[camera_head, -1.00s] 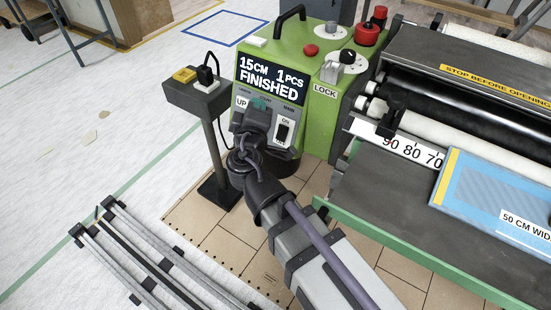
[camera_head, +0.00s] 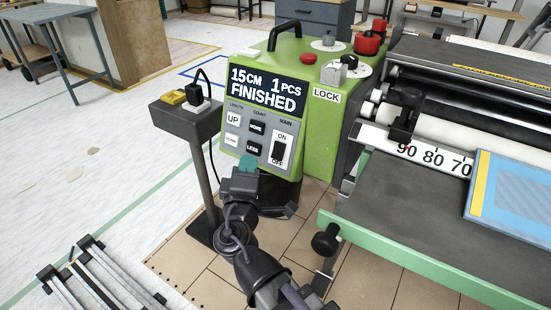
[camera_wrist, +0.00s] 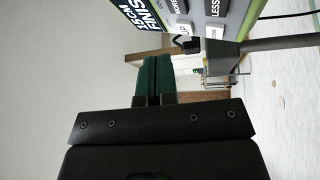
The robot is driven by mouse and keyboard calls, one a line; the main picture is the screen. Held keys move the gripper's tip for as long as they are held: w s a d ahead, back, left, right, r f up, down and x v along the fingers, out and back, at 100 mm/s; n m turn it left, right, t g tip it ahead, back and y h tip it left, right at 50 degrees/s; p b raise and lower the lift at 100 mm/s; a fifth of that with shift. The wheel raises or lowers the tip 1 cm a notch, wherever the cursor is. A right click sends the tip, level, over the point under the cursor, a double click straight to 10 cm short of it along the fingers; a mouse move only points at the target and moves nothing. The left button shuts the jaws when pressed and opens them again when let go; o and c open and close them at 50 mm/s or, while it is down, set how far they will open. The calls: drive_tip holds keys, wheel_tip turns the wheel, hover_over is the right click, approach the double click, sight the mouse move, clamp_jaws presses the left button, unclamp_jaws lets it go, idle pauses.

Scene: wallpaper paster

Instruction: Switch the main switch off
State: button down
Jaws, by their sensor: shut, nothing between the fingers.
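The main switch (camera_head: 279,150) is a black rocker on a white plate marked ON above and OFF below. It sits at the right of the grey panel on the green control box (camera_head: 322,118). Whether the rocker is tilted to ON or OFF I cannot tell. My gripper (camera_head: 248,163) has green fingertips and is shut and empty, at the panel's lower edge, left of and below the switch. In the wrist view the shut green fingers (camera_wrist: 157,78) point past the panel's side, and the switch is out of sight there.
UP (camera_head: 233,120), MORE (camera_head: 257,129) and LESS (camera_head: 253,147) buttons lie left of the switch. A grey stand (camera_head: 184,121) with a plug is at left. The machine's rollers and bed (camera_head: 412,188) are at right.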

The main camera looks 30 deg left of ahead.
drive_tip(key=w+f+b, duration=0.1)
drive_tip(key=w, duration=0.1)
drive_tip(key=w+f+b, duration=0.1)
drive_tip(key=w, duration=0.1)
drive_tip(key=w+f, duration=0.1)
drive_tip(key=w, duration=0.1)
drive_tip(key=shift+w+d+f+b, duration=0.1)
drive_tip(key=shift+w+d+b, duration=0.05)
drive_tip(key=shift+w+b, duration=0.2)
idle(1.6)
drive_tip(key=shift+w+f, duration=0.2)
drive_tip(key=shift+w, duration=0.1)
drive_tip(key=shift+w+f+b, duration=0.15)
drive_tip(key=shift+w+b, duration=0.15)
drive_tip(key=shift+b, duration=0.1)
idle(0.4)
drive_tip(key=shift+s, duration=0.1)
drive_tip(key=shift+s+r+p, duration=0.35)
drive_tip(key=shift+s, duration=0.25)
drive_tip(key=s, duration=0.1)
drive_tip(key=s+r+p, duration=0.1)
drive_tip(key=s, duration=0.1)
drive_tip(key=s+r+p, duration=0.1)
drive_tip(key=shift+s+r, duration=0.1)
drive_tip(key=shift+s, duration=0.15)
idle(0.3)
